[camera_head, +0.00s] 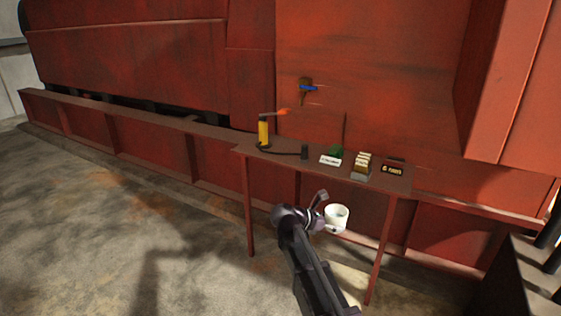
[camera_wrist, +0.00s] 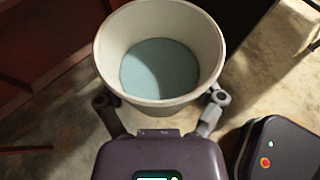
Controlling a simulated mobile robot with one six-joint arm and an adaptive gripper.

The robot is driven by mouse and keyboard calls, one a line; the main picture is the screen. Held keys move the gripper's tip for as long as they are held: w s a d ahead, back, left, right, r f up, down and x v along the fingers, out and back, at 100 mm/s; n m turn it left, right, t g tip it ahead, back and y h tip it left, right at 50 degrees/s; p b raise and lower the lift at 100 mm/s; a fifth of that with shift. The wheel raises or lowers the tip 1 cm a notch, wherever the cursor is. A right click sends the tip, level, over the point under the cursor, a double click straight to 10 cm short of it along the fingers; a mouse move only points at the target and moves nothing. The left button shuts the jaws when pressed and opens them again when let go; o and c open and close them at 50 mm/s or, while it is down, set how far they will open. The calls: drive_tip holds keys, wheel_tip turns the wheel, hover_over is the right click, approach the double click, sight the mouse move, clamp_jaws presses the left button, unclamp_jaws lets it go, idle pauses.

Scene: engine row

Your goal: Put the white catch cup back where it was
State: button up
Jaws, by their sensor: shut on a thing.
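The white catch cup (camera_head: 337,214) is upright in my gripper (camera_head: 325,215), held in the air in front of the red table, below the level of its top in the picture. In the wrist view the cup (camera_wrist: 160,92) fills the upper middle, its mouth open toward the camera and a pale blue-grey bottom showing inside. The gripper's two fingers (camera_wrist: 160,112) are shut on the cup, one on each side of its near wall. The far side of the fingers is hidden behind the cup.
The narrow red table (camera_head: 285,163) carries a yellow cylinder (camera_head: 264,133), a dark cylinder (camera_head: 304,152), a white label card (camera_head: 330,160), a green item (camera_head: 337,151), a box of cards (camera_head: 362,166) and a dark labelled block (camera_head: 393,168). A dark stepped object (camera_head: 515,280) stands at right.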

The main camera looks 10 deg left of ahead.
drive_tip(key=shift+s+d, duration=0.2)
drive_tip(key=shift+d, duration=0.05)
drive_tip(key=shift+a, duration=0.1)
idle(0.4)
